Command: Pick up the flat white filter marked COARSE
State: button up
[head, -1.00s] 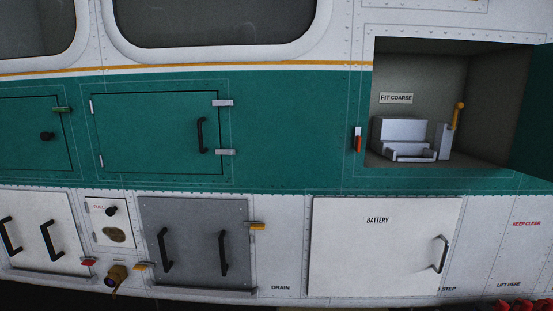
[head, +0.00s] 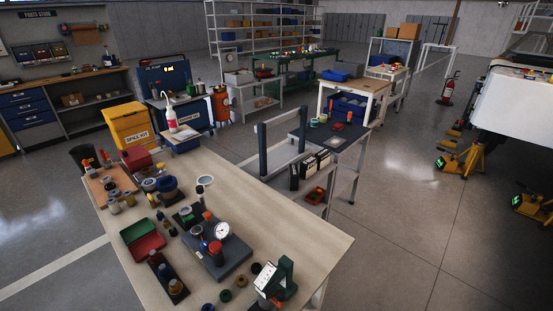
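No thing in the head view can be read as the flat white filter marked COARSE. A small flat pale piece (head: 332,144) lies on the dark-topped stand (head: 350,133) beyond the near bench; it is too small to tell what it is or whether it is marked. Several dark upright items with white fronts (head: 309,164) stand on the shelf below; their labels are not legible. My gripper is not in view.
A long wooden bench (head: 310,235) with many small parts and a dial gauge (head: 222,230) fills the foreground. A yellow spill kit bin (head: 130,125) stands behind it. Open floor (head: 430,200) lies to the right, before yellow jacks (head: 465,160).

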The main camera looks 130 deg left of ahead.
aim_at(323, 157)
jog(key=u, duration=1.6)
jog(key=i, duration=1.1)
jog(key=u, duration=2.7)
